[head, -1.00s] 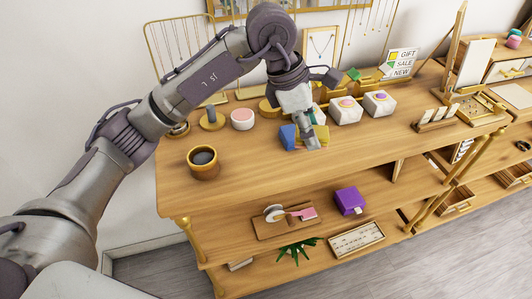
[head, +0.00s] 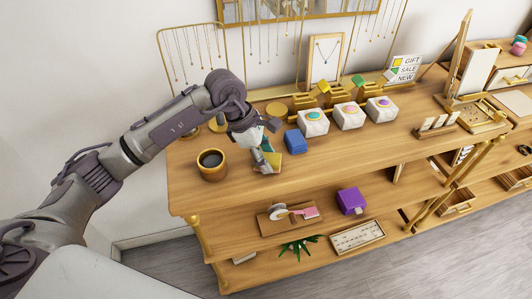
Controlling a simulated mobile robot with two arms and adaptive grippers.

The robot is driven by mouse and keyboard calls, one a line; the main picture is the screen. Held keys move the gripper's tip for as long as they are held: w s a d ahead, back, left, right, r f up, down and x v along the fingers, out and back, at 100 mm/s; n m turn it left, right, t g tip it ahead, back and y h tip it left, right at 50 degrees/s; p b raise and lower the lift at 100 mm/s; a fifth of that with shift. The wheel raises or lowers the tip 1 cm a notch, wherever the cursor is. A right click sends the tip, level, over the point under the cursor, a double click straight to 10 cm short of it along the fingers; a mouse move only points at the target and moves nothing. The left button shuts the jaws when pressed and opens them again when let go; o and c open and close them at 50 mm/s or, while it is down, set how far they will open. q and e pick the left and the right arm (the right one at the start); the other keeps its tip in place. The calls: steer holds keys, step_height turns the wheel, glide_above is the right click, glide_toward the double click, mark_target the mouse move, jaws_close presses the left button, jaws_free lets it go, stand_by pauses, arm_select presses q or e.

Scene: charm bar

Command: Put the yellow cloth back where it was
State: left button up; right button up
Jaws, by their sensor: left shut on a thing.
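The yellow cloth (head: 274,161) is a small folded piece at the front of the wooden top shelf, left of the blue cloth (head: 295,141). My left gripper (head: 265,160) is shut on the yellow cloth. The gripper's fingers hide part of it, and I cannot tell whether it touches the wood. A small teal-green patch (head: 267,145) shows by the fingers; I cannot tell what it belongs to. My right gripper is not in view.
A round wooden cup (head: 212,168) with a dark inside stands left of the gripper. White blocks with coloured stones (head: 348,117) stand in a row to the right. Necklace stands rise behind. The shelf front (head: 350,155) right of the blue cloth is clear.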

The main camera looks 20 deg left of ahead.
arm_select(q)
steer(key=shift+f, duration=0.15)
steer(key=o, duration=0.9)
steer(key=shift+o, duration=0.6)
steer(key=shift+r, duration=0.25)
steer(key=shift+a+r, duration=0.15)
steer(key=shift+r, duration=0.1)
steer(key=b+v, duration=0.3)
steer(key=v, duration=0.8)
